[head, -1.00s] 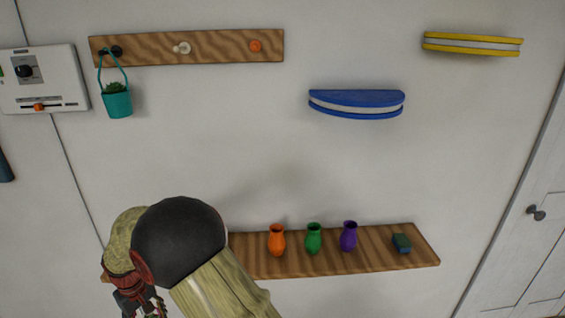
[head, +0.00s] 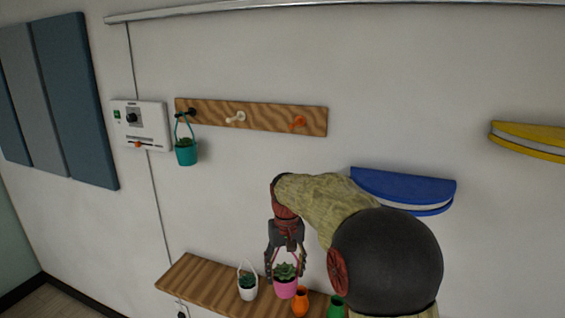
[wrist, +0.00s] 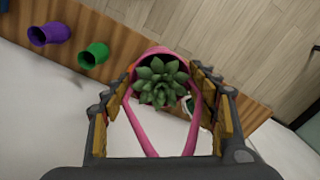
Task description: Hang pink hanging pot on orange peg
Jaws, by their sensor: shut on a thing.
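The pink hanging pot (head: 286,290) holds a green succulent and hangs upright by its handle at the wooden shelf. I cannot tell if its base touches the shelf. My gripper (head: 285,262) points down and is shut on the pink pot's handle. In the wrist view, the pink pot's handle (wrist: 138,132) runs between the fingers, and the succulent (wrist: 160,82) covers most of the pot's inside. The orange peg (head: 298,122) is bare, at the right end of the wooden peg board (head: 268,116), well above my gripper.
A teal pot (head: 186,153) hangs on the black peg (head: 190,112). The white peg (head: 236,117) is empty. A white pot (head: 248,288) and orange vase (head: 300,303) flank the pink pot. A blue wall shelf (head: 405,188) juts out right, behind my arm.

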